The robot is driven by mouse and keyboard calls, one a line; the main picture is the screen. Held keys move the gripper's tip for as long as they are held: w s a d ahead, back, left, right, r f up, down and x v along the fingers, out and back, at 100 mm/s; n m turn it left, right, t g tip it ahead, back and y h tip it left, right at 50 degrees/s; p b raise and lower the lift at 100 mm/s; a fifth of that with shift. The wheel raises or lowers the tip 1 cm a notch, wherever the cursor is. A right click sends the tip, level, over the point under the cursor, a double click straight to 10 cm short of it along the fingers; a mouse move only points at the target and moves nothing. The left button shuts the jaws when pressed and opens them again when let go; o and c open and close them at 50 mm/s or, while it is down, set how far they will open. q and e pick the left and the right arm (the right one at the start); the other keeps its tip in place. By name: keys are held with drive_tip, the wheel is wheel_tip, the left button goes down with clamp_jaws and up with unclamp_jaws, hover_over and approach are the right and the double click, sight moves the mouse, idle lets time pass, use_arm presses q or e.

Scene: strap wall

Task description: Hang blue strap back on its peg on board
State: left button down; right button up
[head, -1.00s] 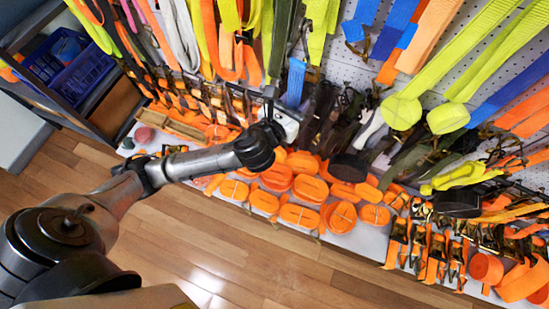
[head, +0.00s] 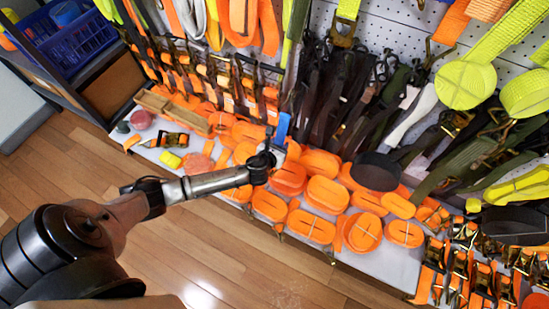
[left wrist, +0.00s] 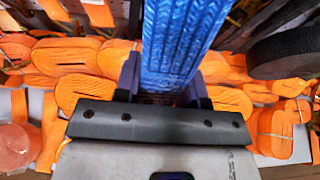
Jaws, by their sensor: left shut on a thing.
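The blue strap (head: 283,128) shows as a short piece above my left gripper (head: 272,150) in the head view. In the left wrist view the blue woven strap (left wrist: 178,40) runs up from between the two fingers of my left gripper (left wrist: 163,88), which is shut on it. The gripper is over the front shelf, low in front of the hanging straps. The white perforated board (head: 385,38) is behind the straps. I cannot tell which peg belongs to the blue strap. My right gripper is not in view.
Several coiled orange straps (head: 327,192) cover the shelf below the gripper. Dark straps (head: 318,95) hang close behind it, and orange straps with buckles (head: 215,85) hang to the left. A dark round coil (head: 376,171) is to the right. Wooden floor (head: 215,255) lies in front.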

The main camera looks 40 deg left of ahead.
use_arm(q)
wheel_tip(320, 180, down, 5)
drive_tip(key=a+b, duration=0.1)
drive_tip(key=b, duration=0.1)
drive_tip(key=a+r+b+x, duration=0.1)
drive_tip(key=b+x, duration=0.5)
drive_tip(key=x, duration=0.3)
drive_tip(key=shift+w+r, duration=0.35)
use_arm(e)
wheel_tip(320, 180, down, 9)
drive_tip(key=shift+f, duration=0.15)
use_arm(q)
drive_tip(key=shift+a+f, duration=0.1)
idle(0.7)
drive_tip(key=c, duration=0.6)
unclamp_jaws()
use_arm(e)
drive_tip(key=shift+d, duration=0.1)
use_arm(q)
drive_tip(key=shift+f, duration=0.1)
